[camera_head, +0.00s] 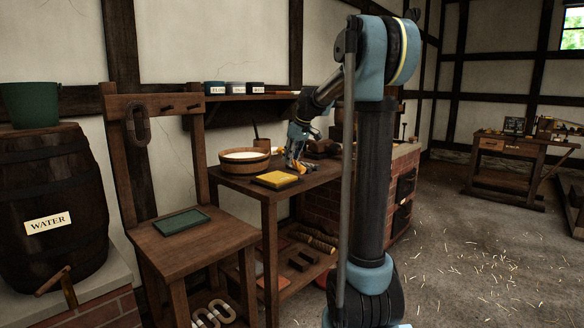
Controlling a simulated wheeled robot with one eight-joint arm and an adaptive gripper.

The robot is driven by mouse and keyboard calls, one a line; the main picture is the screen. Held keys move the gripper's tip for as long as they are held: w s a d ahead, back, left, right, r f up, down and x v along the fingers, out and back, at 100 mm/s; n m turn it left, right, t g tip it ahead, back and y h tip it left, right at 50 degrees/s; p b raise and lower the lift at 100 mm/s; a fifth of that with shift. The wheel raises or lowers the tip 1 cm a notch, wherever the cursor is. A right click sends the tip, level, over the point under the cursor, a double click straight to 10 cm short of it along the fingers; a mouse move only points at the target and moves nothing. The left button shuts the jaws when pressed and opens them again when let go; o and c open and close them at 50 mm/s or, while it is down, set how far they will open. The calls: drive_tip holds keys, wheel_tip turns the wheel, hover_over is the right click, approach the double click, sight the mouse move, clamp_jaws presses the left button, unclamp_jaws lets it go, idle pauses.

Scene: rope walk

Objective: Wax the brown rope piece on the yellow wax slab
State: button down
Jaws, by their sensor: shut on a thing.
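The yellow wax slab (276,178) lies in a dark shallow tray near the front edge of the wooden worktable (240,186). My gripper (297,166) points down just behind and to the right of the slab, low over the table. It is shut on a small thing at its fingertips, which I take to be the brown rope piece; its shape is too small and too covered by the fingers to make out. I cannot tell whether it touches the table. It is apart from the slab in this view.
A wooden tub (245,163) of pale contents stands left of the gripper. A side table with a green tray (181,221) stands at front left, beside a water barrel (48,195). A brick hearth (402,190) is right, partly hidden by my arm. Straw-strewn floor at right is open.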

drive_tip(key=shift+d+r, duration=0.1)
drive_tip(key=shift+r, duration=1.1)
